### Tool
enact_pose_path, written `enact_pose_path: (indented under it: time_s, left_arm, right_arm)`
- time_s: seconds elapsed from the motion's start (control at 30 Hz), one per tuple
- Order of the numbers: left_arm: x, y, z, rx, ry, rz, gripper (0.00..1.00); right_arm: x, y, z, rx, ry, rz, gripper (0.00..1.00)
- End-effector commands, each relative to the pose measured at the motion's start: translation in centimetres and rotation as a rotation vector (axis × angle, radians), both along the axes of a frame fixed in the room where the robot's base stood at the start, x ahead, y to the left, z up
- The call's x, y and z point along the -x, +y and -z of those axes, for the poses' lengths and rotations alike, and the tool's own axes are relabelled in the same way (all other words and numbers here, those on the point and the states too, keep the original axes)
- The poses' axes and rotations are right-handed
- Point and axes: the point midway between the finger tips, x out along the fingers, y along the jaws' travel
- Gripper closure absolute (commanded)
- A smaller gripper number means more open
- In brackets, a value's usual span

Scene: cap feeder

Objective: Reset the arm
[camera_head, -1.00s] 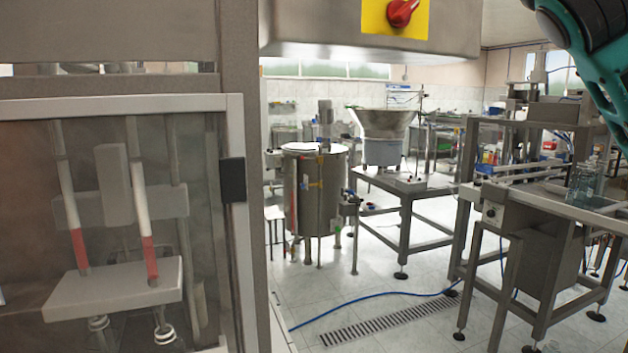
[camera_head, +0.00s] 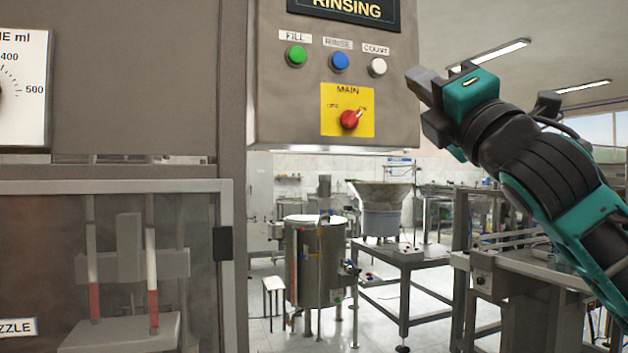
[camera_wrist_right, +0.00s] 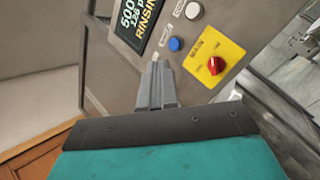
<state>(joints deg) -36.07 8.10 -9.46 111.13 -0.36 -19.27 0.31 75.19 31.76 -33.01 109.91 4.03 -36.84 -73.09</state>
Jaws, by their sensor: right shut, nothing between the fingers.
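My right gripper (camera_head: 424,84) shows in the head view to the right of the control box (camera_head: 270,120), its fingers pointing up and left. In the right wrist view its fingers (camera_wrist_right: 156,84) are together with nothing between them, in front of the panel face. The panel carries a green button (camera_head: 296,55), a blue button (camera_head: 340,61), a white button (camera_head: 378,67) and a red knob (camera_head: 350,120) on a yellow plate. The blue button (camera_wrist_right: 176,44) and red knob (camera_wrist_right: 215,65) also show in the wrist view. My left gripper is not in view.
A machine cabinet with a clear door (camera_head: 110,186) fills the left side. A steel tank (camera_head: 314,265), a hopper (camera_head: 384,205) and metal work tables (camera_head: 545,268) stand behind. Open air lies below the control box.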

Motion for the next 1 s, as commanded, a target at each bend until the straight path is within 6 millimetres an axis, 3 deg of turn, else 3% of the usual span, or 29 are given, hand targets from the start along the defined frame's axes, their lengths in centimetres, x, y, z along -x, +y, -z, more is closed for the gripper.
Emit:
enact_pose_path:
  time_s: [0.03,0.17,0.3,0.5,0.63,0.77,0.87,1.0]
  left_arm:
    - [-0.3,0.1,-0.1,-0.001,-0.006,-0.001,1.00]
    - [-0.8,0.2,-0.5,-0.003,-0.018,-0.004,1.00]
    - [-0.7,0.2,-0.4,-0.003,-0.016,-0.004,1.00]
    - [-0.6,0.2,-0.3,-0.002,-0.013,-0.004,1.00]
    - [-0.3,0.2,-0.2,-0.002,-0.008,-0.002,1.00]
    - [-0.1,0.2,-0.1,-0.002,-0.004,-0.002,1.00]
    - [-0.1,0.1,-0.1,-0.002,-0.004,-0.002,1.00]
    - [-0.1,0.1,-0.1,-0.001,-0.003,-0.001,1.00]
  right_arm:
    - [-1.3,0.2,2.4,-0.036,0.057,-0.032,1.00]
    - [-4.1,0.4,8.9,-0.152,0.210,-0.123,1.00]
    - [-6.5,0.6,17.6,-0.319,0.405,-0.216,1.00]
    - [-7.4,0.5,30.5,-0.594,0.672,-0.305,1.00]
    - [-6.3,0.2,38.9,-0.790,0.834,-0.328,1.00]
    - [-3.9,-0.2,47.2,-0.999,0.983,-0.326,1.00]
    - [-1.2,-0.6,53.2,-1.166,1.085,-0.304,1.00]
    - [3.9,-1.3,61.2,-1.406,1.208,-0.241,1.00]
